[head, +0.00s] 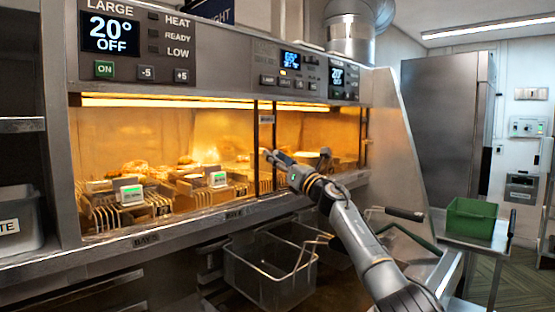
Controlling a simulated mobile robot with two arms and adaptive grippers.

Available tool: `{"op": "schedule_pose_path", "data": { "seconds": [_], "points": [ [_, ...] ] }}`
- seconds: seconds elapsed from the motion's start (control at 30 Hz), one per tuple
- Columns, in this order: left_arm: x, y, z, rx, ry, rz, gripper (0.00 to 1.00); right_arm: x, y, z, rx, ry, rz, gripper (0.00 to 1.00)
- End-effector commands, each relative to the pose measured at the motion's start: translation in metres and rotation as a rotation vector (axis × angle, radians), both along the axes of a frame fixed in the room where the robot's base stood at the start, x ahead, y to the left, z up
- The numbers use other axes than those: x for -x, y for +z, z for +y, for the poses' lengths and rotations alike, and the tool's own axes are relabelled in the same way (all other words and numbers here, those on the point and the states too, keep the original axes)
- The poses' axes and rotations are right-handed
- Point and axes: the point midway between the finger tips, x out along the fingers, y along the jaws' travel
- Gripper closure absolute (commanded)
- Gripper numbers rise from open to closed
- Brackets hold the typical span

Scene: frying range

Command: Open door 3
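A heated holding cabinet (215,75) with lit bays fills the left and middle of the head view. No door in it is legibly marked 3. A dark upright frame (266,185) with a small label (267,119) stands between the left bay and the middle bay. Another dark upright (363,135) stands at the right end. My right gripper (269,155) reaches in from the lower right, with its tips at or close to the middle upright. I cannot tell whether it touches it, or whether its fingers are open or shut. My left gripper is out of view.
Wire racks with food and small tags (131,194) stand inside the bays. Fryer baskets (270,270) with handles hang below the cabinet's ledge. A green bin (471,219) sits on a side table at right, before a tall steel cabinet (447,120). Floor shows at far right.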

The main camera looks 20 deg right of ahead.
Motion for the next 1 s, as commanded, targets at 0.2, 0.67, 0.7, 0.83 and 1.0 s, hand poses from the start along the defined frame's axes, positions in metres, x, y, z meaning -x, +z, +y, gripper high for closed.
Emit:
{"op": "schedule_pose_path", "data": {
  "seconds": [0.2,0.67,0.7,0.83,1.0],
  "points": [
    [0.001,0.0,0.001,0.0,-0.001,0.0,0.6,0.001,0.0,0.0,0.0,0.0,0.0,0.52],
    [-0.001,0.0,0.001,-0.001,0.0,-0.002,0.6,0.035,-0.005,-0.014,0.005,-0.004,0.0,0.52],
    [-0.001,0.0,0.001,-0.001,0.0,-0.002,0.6,0.04,-0.006,-0.014,0.006,-0.001,0.001,0.52],
    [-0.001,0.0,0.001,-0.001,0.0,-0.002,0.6,0.059,-0.005,-0.022,0.006,-0.004,-0.002,0.52],
    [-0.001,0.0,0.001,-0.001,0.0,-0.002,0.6,0.085,-0.005,-0.031,0.006,-0.004,-0.001,0.52]
  ]
}}
